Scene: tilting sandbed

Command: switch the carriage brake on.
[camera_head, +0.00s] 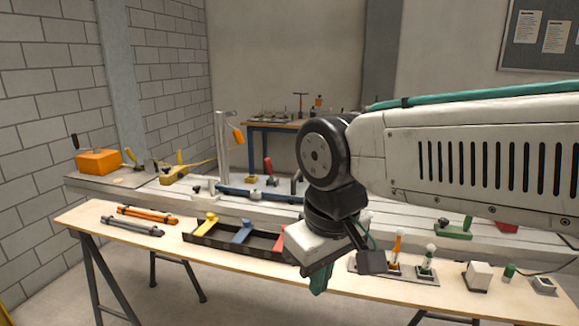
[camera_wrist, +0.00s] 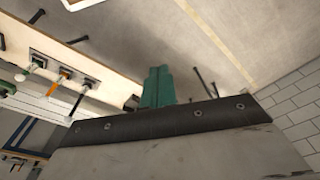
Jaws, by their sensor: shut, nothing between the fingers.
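My gripper (camera_head: 320,282) hangs over the front wooden table, right of the dark tray, with its teal fingers together and nothing between them. The fingers also show in the wrist view (camera_wrist: 157,88), pointing over floor beside the table's edge. No part is plainly marked as the carriage brake, and I cannot tell which it is. A red-handled lever (camera_head: 268,165) stands by the long pale bed (camera_head: 120,190) behind the table. My arm hides part of the bed.
The dark tray (camera_head: 215,236) holds yellow, blue and red pieces. A white block (camera_head: 478,275) and green cylinder (camera_head: 509,271) are further right.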

